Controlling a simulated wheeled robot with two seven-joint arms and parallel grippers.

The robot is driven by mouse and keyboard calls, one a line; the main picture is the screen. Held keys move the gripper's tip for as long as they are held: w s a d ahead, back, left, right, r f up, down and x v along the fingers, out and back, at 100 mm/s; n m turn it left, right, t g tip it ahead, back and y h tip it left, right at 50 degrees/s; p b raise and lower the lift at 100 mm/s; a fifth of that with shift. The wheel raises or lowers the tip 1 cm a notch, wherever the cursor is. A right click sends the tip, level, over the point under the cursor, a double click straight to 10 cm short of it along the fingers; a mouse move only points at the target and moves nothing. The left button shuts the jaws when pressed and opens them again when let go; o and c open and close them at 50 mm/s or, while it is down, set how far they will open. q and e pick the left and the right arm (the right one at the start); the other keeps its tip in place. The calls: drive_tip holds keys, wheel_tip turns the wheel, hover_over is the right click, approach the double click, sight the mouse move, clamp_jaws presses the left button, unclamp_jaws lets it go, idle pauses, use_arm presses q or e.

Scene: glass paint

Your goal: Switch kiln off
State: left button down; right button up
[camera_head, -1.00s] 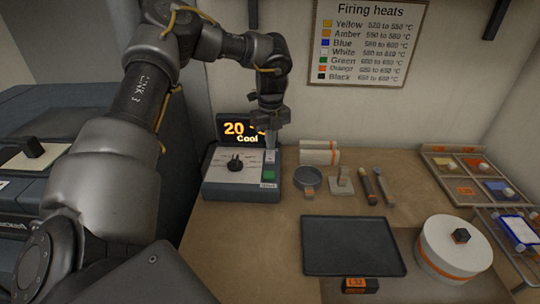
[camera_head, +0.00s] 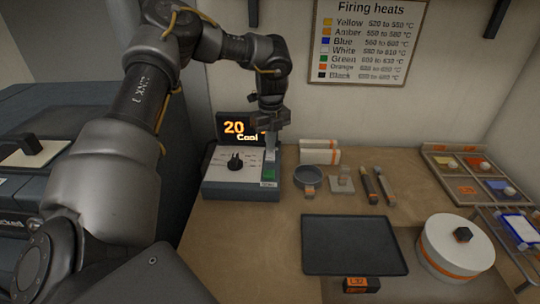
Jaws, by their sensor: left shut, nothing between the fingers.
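The kiln controller (camera_head: 226,187) is a pale box with a dark base at the left back of the bench. It has a black dial (camera_head: 235,161) and a green switch (camera_head: 269,174) at its right side. The kiln (camera_head: 35,150) seems to be the large dark body at the left. My right gripper is not in view.
A dark tray (camera_head: 352,246) lies on the bench, with a round white container (camera_head: 452,254) to its right. A small round pan (camera_head: 308,176), tools and white rolls stand behind it. A sample rack (camera_head: 478,172) is at the right. The bench front left is clear.

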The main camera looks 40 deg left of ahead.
use_arm(q)
drive_tip(key=shift+f+b, duration=0.45)
drive_tip(key=shift+f, duration=0.1)
drive_tip(key=shift+r, duration=0.15)
drive_tip(key=shift+r+p, duration=1.8)
drive_tip(key=shift+r, duration=1.65)
